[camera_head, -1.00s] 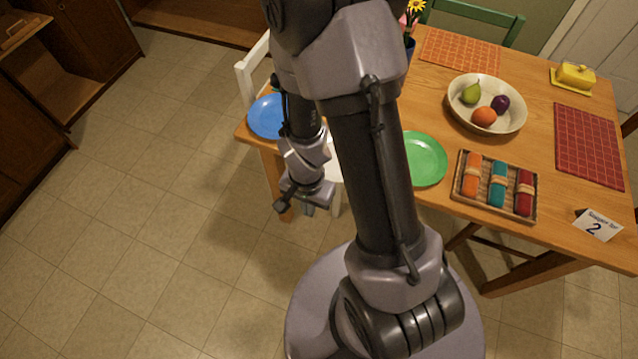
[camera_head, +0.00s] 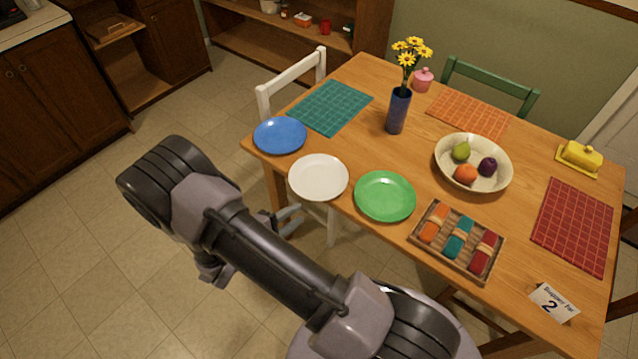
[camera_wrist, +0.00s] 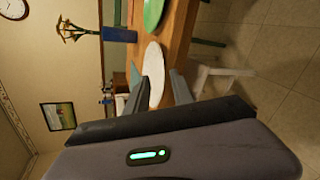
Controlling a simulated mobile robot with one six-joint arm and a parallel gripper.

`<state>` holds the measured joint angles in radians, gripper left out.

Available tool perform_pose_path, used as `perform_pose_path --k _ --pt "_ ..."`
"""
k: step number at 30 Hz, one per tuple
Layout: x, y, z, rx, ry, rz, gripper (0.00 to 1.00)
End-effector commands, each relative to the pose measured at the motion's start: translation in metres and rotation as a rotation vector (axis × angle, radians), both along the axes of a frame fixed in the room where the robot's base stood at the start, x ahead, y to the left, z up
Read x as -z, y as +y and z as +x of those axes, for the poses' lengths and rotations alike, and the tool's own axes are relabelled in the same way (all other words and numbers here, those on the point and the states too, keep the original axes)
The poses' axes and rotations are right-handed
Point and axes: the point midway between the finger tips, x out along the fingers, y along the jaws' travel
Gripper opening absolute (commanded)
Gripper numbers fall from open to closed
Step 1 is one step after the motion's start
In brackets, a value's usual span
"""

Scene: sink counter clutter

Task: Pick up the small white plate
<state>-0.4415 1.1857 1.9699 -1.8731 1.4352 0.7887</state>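The small white plate (camera_head: 318,177) lies flat at the near left edge of the wooden table, between a blue plate (camera_head: 280,136) and a green plate (camera_head: 385,196). My gripper (camera_head: 296,218) is off the table, below and in front of the white plate, partly hidden behind my arm. In the wrist view my gripper (camera_wrist: 159,78) is open and empty. The white plate (camera_wrist: 154,68) shows edge-on beyond and between the fingers, apart from them.
A blue vase (camera_head: 398,110) with yellow flowers stands behind the plates. A fruit bowl (camera_head: 447,170) and a napkin tray (camera_head: 412,234) are to the right. A white chair (camera_head: 292,80) is tucked at the table's left side. Open floor lies left of the table.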

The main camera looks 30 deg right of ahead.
Motion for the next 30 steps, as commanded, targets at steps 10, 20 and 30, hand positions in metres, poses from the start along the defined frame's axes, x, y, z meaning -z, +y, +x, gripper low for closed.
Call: perform_pose_path --k 10,20,30 --pt "0.027 -0.060 0.018 0.004 0.001 0.001 0.29" --pt "0.045 -0.099 0.031 0.003 0.000 0.002 0.29" --pt "0.044 -0.099 0.031 0.002 0.001 0.002 0.00"
